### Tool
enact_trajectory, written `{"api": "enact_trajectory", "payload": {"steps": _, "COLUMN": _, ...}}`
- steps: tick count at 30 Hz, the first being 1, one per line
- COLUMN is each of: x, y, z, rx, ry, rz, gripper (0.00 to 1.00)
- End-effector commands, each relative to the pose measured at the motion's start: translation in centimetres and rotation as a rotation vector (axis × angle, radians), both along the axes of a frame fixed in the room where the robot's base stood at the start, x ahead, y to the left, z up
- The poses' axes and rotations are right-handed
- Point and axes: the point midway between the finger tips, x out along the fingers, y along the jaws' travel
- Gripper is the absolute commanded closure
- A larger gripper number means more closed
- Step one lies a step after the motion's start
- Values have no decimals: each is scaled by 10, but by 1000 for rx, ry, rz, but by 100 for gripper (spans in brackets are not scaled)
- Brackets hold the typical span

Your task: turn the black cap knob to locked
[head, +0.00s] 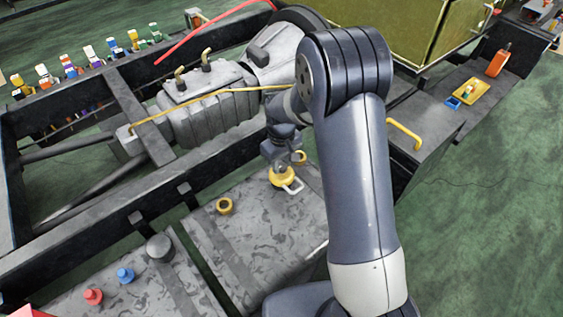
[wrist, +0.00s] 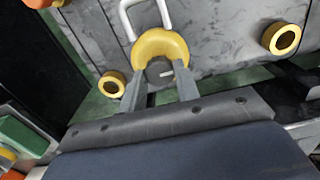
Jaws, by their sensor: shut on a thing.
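The black cap knob (wrist: 159,69) shows in the wrist view as a dark round knob with a short white mark pointing right. It sits within a yellow round collar (wrist: 161,45), with a pale loop handle (wrist: 134,10) on the far side. My gripper (wrist: 160,82) has one finger on each side of the knob and is shut on it. In the head view my gripper (head: 280,165) is above the yellow collar (head: 281,179), with the loop handle (head: 294,187) at lower right. The knob is hidden there by my gripper.
Another yellow ring fitting (head: 224,206) is on the grey tank (head: 265,222). A dark cap (head: 160,247), a blue knob (head: 125,274) and a red knob (head: 93,296) stand to the left. A yellow bar handle (head: 404,134) is right of my arm.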

Motion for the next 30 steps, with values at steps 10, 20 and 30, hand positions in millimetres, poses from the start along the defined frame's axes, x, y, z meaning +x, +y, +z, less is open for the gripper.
{"api": "enact_trajectory", "payload": {"steps": 10, "x": 0, "y": 0, "z": 1, "rx": 1, "ry": -1, "rz": -2, "gripper": 64}}
{"api": "enact_trajectory", "payload": {"steps": 20, "x": 0, "y": 0, "z": 0, "rx": 0, "ry": 0, "rz": -1, "gripper": 48}}
{"api": "enact_trajectory", "payload": {"steps": 30, "x": 1, "y": 0, "z": 30, "rx": 1, "ry": -4, "rz": 0, "gripper": 48}}
